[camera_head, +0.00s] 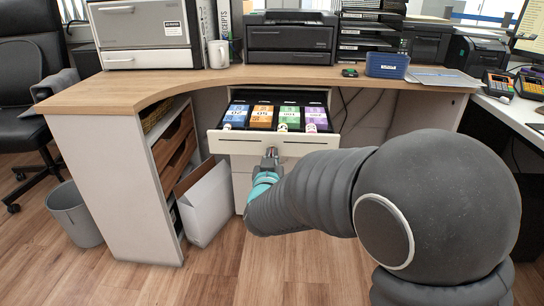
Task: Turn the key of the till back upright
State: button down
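The till is a drawer (235,146) under the wooden counter, pulled open, with colored banknotes (261,117) and rolls in its tray. My gripper (270,153) is at the middle of the drawer's white front, at about the height of its lock. The key is not visible; my gripper and arm cover that spot. The fingers are too small and partly hidden to tell whether they are open or shut, or whether they touch the drawer front.
The wooden counter (190,78) carries a printer (291,40), a white mug (218,54) and a blue basket (386,65). A white box (206,203) stands on the floor left of the drawer, and a grey bin (73,214) further left. Open floor lies in front.

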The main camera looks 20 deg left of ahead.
jog(key=c, duration=1.4)
grip_release()
jog(key=shift+o, duration=0.2)
jog(key=v, duration=1.2)
jog(key=shift+a+f, duration=0.1)
